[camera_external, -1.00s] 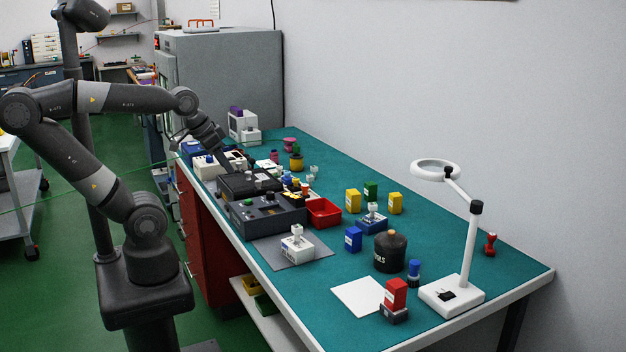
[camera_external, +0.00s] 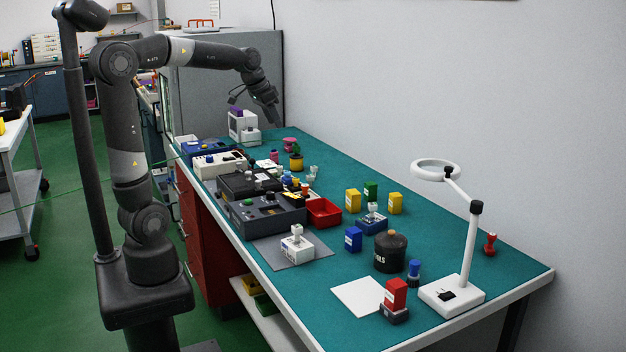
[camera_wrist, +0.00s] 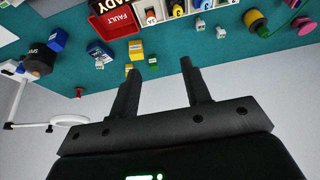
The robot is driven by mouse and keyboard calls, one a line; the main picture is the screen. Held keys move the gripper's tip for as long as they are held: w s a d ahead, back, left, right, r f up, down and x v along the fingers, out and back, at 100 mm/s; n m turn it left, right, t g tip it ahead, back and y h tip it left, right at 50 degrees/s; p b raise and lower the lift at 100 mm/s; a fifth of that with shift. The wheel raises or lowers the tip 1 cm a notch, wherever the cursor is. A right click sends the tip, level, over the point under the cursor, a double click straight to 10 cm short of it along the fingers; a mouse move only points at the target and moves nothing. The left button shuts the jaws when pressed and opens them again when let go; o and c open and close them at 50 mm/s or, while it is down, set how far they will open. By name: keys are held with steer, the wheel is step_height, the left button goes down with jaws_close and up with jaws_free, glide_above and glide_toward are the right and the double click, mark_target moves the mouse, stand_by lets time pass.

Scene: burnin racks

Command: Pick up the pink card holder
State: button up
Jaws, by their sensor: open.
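I cannot tell for sure which is the card holder. In the wrist view a pink piece (camera_wrist: 304,25) shows at the right edge, partly cut off, well to the right of the fingers. My gripper (camera_wrist: 160,67) is open, with nothing between its two dark fingers. In the external view my gripper (camera_external: 275,116) hangs in the air above the far end of the bench, higher than the pink pieces.
A red bin (camera_external: 323,212) and small blocks lie nearer. The wall is close behind.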

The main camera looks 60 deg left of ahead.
steer(key=w+a+f, duration=0.2)
steer(key=w+a, duration=0.7)
steer(key=a, duration=0.3)
glide_toward(275, 157)
steer(key=a, duration=0.1)
steer(key=x, duration=1)
steer(key=shift+w+f, duration=0.2)
steer(key=shift+w, duration=0.15)
jaws_close()
